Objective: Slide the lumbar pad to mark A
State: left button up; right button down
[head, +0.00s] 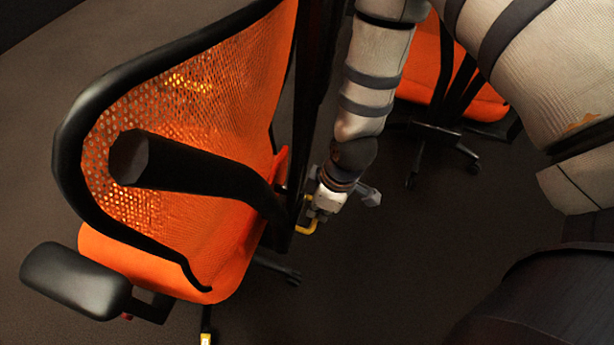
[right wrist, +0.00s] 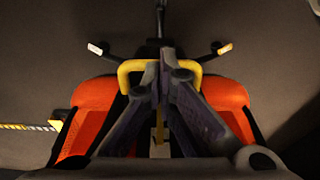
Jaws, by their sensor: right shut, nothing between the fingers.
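The orange mesh chair (head: 200,110) stands at the left of the head view, with a black frame. A yellow loop handle (head: 308,228) shows low behind its backrest; it also shows in the right wrist view (right wrist: 130,70). My right gripper (head: 314,208) is at this handle, close against the black back post. In the right wrist view my right gripper's fingers (right wrist: 166,62) are shut with nothing between them, and their tips overlap the middle of the loop. I cannot tell if they touch it. I cannot make out the lumbar pad or mark A. My left gripper is out of view.
The chair's black armrest (head: 75,280) juts out at lower left. A second orange chair (head: 415,65) stands behind my right arm. A striped yellow strip (right wrist: 28,127) shows at the left of the right wrist view. Dark floor (head: 400,260) is clear right of the chair.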

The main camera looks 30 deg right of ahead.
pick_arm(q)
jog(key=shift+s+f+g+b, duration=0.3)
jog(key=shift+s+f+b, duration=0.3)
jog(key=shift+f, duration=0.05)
pick_arm(e)
jog(key=shift+f, duration=1.5)
jog(key=shift+r, duration=0.1)
notch_tip(320, 180, up, 3)
jog(key=shift+w+f+p, duration=0.15)
jog(key=shift+p, duration=0.6)
jog(key=shift+r, duration=0.35)
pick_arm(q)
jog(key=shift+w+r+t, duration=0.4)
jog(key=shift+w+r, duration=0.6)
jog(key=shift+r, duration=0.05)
pick_arm(e)
jog(key=shift+f, duration=0.2)
notch_tip(320, 180, up, 6)
jog(key=p, duration=0.2)
jog(key=shift+f+p, duration=0.25)
jog(key=shift+p, duration=0.1)
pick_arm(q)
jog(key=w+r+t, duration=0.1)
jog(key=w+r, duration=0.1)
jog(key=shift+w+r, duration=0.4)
pick_arm(e)
jog(key=shift+f, duration=0.25)
